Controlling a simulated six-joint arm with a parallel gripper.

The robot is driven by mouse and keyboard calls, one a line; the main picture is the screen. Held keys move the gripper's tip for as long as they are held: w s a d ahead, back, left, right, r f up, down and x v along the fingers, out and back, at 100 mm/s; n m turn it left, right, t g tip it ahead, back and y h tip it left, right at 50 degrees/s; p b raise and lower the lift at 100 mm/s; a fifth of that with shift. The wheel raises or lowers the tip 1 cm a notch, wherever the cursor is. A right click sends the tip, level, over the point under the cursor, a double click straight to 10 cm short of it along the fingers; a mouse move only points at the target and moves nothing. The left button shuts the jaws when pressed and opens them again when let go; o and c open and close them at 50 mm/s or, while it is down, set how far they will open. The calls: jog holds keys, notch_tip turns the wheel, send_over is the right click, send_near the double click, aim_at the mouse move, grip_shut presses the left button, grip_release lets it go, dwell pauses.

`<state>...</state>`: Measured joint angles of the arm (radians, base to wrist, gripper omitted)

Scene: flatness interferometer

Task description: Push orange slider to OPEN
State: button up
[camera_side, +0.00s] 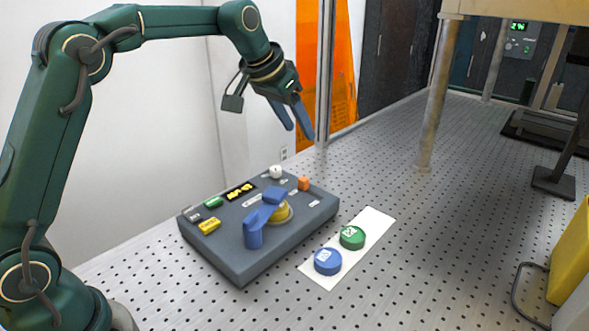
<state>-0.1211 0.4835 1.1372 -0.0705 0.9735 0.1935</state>
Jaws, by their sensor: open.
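The orange slider (304,183) is a small orange block near the right back edge of the grey control box (230,255). Small white labels lie near it, too small to read. My gripper (296,134) is open and empty. It hangs in the air above and behind the box, with its blue fingers pointing down and to the right. It is clear of the slider.
The box also carries a white knob (276,171), a blue handle (254,233) over a yellow knob, a green button (213,202) and a yellow button (209,226). A blue disc (327,262) and green disc (352,237) sit on a white strip.

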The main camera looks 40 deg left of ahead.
aim_at(302, 179)
jog(key=w+f, duration=0.1)
jog(key=f, duration=0.3)
jog(key=w+a+f+g, duration=0.1)
jog(key=f, duration=0.4)
jog(key=w+a+f+g, duration=0.1)
jog(key=w+f, duration=0.1)
jog(key=f, duration=0.2)
jog(key=shift+a+f+n, duration=0.15)
jog(key=shift+f+n, duration=0.15)
jog(key=shift+w+f, duration=0.3)
jog(key=shift+f, duration=0.3)
grip_shut()
